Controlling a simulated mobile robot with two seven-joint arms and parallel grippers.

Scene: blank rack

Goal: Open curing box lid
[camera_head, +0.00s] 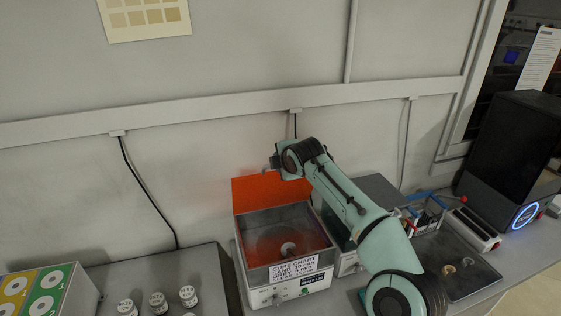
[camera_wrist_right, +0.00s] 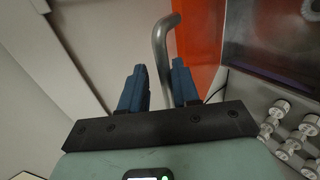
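The curing box (camera_head: 257,287) stands on the bench in the head view, with a cure chart label on its front. Its orange lid (camera_head: 262,192) stands raised at the back of the box, and the metal interior with a small pale round item shows. In the right wrist view the orange lid (camera_wrist_right: 200,40) is beside a bent grey metal handle (camera_wrist_right: 160,45). My right gripper (camera_wrist_right: 160,75) is open, with the handle running between its blue fingers and gaps showing beside it. In the head view the gripper (camera_head: 272,163) is above the lid's upper edge. My left gripper is not in view.
Small vials (camera_head: 158,303) stand to the left of the box. Right of the box are a rack with blue and red parts (camera_head: 425,210), a dark tray (camera_head: 460,265) and a black machine (camera_head: 512,150). The wall is close behind.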

